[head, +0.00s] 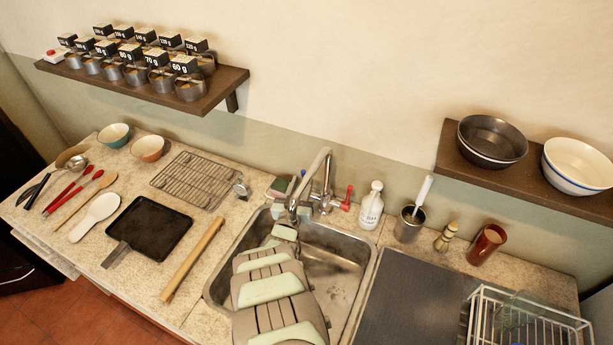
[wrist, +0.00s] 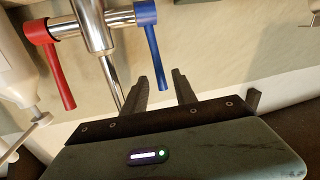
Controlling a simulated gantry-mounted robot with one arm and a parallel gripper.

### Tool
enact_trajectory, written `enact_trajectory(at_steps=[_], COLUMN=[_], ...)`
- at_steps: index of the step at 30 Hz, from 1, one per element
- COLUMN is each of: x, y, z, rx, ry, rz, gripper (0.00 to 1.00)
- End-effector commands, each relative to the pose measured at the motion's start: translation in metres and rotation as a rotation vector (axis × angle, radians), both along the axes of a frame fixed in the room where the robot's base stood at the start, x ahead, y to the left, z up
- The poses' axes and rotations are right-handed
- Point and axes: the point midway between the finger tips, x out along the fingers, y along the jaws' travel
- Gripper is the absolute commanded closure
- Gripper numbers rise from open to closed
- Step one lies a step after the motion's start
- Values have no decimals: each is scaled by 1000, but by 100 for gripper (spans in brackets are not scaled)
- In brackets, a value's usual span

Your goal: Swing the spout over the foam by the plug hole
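The chrome spout (head: 326,156) arches up from the tap at the back of the sink (head: 370,262), its free end hanging toward the sink's left side. The tap body (wrist: 95,25) shows large in the wrist view, with a red lever (wrist: 50,55) and a blue lever (wrist: 150,50). A chrome pipe (wrist: 112,78) runs beside my left-hand finger. In the head view my arm covers the sink's left part and hides the fingertips. I cannot make out the foam or plug hole.
Sponges (head: 281,186) lie behind the sink's left corner. A wooden rolling pin (head: 192,260) lies on the left counter. The sink's right side looks clear.

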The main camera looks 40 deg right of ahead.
Motion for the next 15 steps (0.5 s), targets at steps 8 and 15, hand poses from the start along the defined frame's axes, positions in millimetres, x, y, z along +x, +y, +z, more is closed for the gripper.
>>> enact_trajectory(at_steps=[8,15], x=[24,35], y=[-34,-47], z=[-2,1], rx=[-3,-3], ry=[-3,-4], rz=[0,0], gripper=[67,67])
